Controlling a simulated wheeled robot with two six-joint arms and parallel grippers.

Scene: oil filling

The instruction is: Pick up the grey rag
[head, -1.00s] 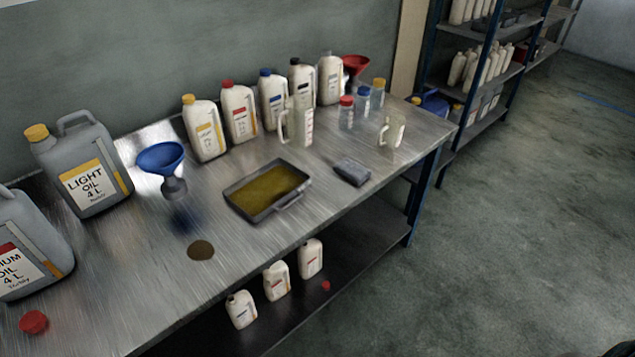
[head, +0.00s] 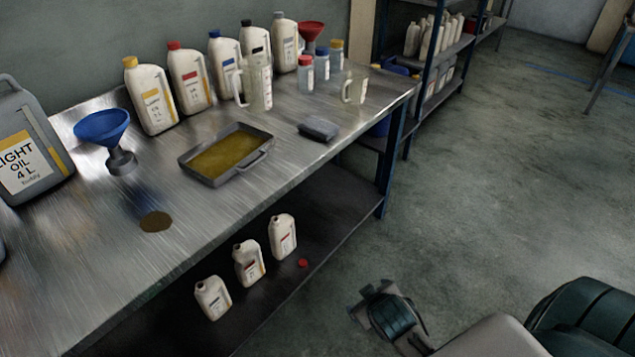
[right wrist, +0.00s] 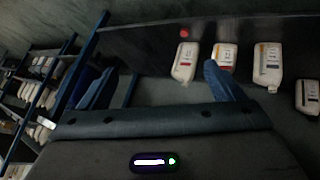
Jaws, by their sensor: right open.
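The grey rag (head: 318,129) lies folded on the metal workbench (head: 232,203), near its front edge, to the right of the oil tray (head: 228,156). My right gripper (head: 368,305) is in the head view at the lower right, in front of the bench, well below and apart from the rag. In the right wrist view, the two fingers of my right gripper (right wrist: 158,85) are spread with nothing between them. The rag cannot be made out in the right wrist view. My left gripper is not in view.
Several bottles, a clear jug (head: 257,84) and a small clear beaker (head: 354,88) stand behind the rag. A blue funnel (head: 103,128) stands at the left. White bottles (head: 248,263) stand on the lower shelf.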

